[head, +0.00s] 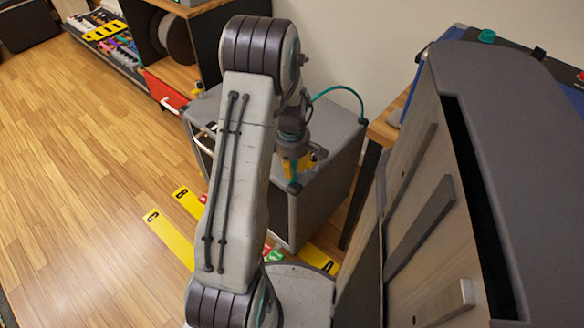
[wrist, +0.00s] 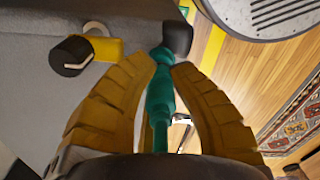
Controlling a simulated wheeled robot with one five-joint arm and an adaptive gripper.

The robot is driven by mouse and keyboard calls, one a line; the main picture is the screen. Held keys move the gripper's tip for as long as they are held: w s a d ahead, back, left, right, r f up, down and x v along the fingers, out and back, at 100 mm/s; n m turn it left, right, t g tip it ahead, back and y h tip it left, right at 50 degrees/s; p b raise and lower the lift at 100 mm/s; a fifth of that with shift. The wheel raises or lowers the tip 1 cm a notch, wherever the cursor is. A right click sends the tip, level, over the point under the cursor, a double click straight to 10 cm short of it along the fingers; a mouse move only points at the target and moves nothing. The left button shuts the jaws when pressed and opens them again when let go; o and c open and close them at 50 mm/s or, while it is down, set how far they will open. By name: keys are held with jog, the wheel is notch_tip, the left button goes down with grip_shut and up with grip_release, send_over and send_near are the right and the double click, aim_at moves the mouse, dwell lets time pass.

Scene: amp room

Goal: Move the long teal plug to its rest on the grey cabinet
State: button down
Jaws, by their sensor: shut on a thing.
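My gripper (head: 292,170) has yellow fingers and is shut on the long teal plug (wrist: 160,97). The plug runs lengthwise between the fingers in the wrist view, and its lower end shows in the head view (head: 295,172). It is over the front edge of the grey cabinet (head: 340,135), near a dark corner (wrist: 178,38). I cannot tell whether the plug touches it. The cabinet top (wrist: 35,60) fills the left of the wrist view. On it is a yellow block (wrist: 106,48) with a dark cylinder (wrist: 72,56) beside it; whether this is the rest is unclear.
A teal cable (head: 345,90) arches behind my arm over the cabinet. A large wood-and-grey case (head: 430,200) stands close on the right. Yellow plates (head: 170,238) lie on the floor near the cabinet. The wooden floor (head: 80,180) at left is largely clear.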

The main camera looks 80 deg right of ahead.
jog(key=shift+f, duration=0.25)
dwell(0.4)
jog(key=c, duration=1.2)
grip_release()
jog(key=shift+r, duration=0.15)
